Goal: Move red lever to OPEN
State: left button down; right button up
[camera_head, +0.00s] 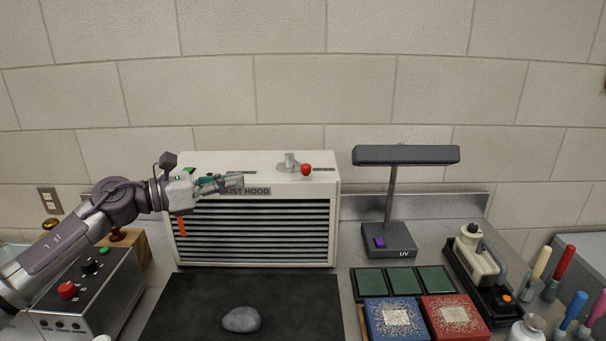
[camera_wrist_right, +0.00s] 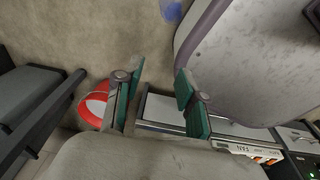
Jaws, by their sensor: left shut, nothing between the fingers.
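The red lever (camera_head: 306,169) is a red knob on a short grey pivot (camera_head: 289,163) on top of the white dust hood (camera_head: 320,195), toward its right. The knob points to the right; small dark labels lie on either side of the pivot, too small to read. My left gripper (camera_head: 236,182) is shut and empty, in front of the hood's top edge, left of the lever and apart from it. It covers part of the hood's name label. My right gripper (camera_wrist_right: 160,76) shows only in the right wrist view, its green-padded fingers apart with nothing between them.
An orange-red piece (camera_head: 182,226) shows at the hood's left front. A control box (camera_head: 90,290) stands left, a UV lamp (camera_head: 389,240) right. A grey stone (camera_head: 241,320) lies on a black mat (camera_head: 190,305). Red and blue boxes (camera_head: 455,318) (camera_head: 395,320) sit at front right.

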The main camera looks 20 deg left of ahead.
pick_arm(q)
jog(key=p, duration=0.1)
pick_arm(e)
jog(key=s+a+r+p, duration=0.2)
jog(key=s+a+r, duration=0.1)
jog(key=s+a, duration=0.1)
pick_arm(q)
jog(key=p, duration=0.4)
send_near(301, 168)
jog(key=x, duration=0.6)
jog(key=shift+w+d+f, duration=0.2)
jog(key=shift+w+d, duration=0.25)
jog(key=shift+d, duration=0.05)
pick_arm(e)
jog(key=r, duration=0.1)
jog(key=w+d+r, duration=0.1)
jog(key=r, duration=0.1)
jog(key=w+d+r, duration=0.1)
jog(key=shift+w+d+r, duration=0.1)
jog(key=shift+w+r, duration=0.05)
